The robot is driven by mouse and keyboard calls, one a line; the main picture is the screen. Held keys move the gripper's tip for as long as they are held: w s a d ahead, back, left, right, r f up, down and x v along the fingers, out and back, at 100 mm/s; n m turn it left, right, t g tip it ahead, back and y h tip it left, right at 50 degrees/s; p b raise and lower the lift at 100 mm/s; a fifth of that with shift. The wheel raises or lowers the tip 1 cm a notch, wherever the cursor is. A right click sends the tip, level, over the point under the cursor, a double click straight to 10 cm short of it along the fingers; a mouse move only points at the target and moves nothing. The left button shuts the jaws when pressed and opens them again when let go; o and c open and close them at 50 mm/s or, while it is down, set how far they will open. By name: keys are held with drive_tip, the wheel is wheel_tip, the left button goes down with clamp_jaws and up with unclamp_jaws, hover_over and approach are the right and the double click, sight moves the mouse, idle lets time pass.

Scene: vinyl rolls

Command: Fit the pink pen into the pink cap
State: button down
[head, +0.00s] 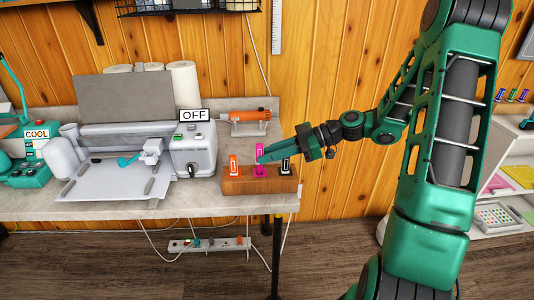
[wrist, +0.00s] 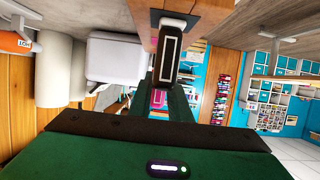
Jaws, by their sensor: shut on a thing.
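The wooden block (head: 245,186) stands on the counter near its right front edge. The pink cap (head: 259,172) sits in the middle of the block's top. My gripper (head: 262,155) reaches in from the right and is shut on the pink pen (head: 259,147), which looks upright directly above the pink cap. The fingers hide the stretch between pen and cap, so I cannot tell whether they touch. In the wrist view, pink (wrist: 158,98) shows between the green fingers, partly hidden behind a black piece.
An orange piece (head: 234,164) stands left on the block and a black piece (head: 286,165) right, close beside my gripper; the black one also shows large in the wrist view (wrist: 168,58). A cutting machine (head: 193,150) marked OFF stands left. An orange tool (head: 247,116) lies behind.

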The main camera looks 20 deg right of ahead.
drive_tip(key=shift+f, duration=0.2)
drive_tip(key=shift+r, duration=0.1)
drive_tip(key=shift+r, duration=0.9)
drive_tip(key=shift+f, duration=1)
idle(1.1)
drive_tip(key=c, duration=1.6)
unclamp_jaws()
drive_tip(key=shift+o, duration=0.2)
